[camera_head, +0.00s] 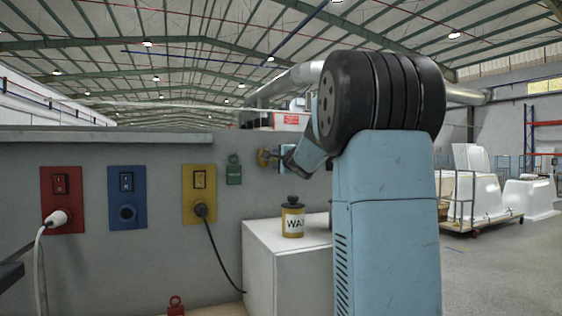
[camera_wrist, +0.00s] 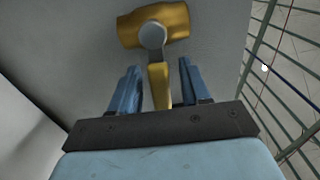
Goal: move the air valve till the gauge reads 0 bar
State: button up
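The air valve has a yellow body (camera_wrist: 180,22) with a round grey hub (camera_wrist: 153,36) in the wrist view. Its yellow lever (camera_wrist: 159,84) runs from the hub down between the two blue fingers of my gripper (camera_wrist: 160,88). A gap shows on each side of the lever, so the fingers look open and apart from it. In the head view the valve (camera_head: 263,157) is a small orange-yellow shape by the grey wall, with my gripper (camera_head: 281,158) just right of it. My arm hides part of that area. I see no gauge or reading in either view.
Red (camera_head: 62,215), blue (camera_head: 126,178) and yellow (camera_head: 188,212) socket plates are on the wall at left, with cables at the red and yellow ones. A yellow wax can (camera_head: 293,217) stands on a white box (camera_head: 275,262) below the valve. Open floor (camera_head: 490,270) lies at right.

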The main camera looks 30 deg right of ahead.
jog(key=shift+s+r, duration=0.1)
jog(key=shift+s, duration=0.15)
jog(key=s+a, duration=0.1)
jog(key=s, duration=1.2)
jog(key=shift+s+a, duration=0.1)
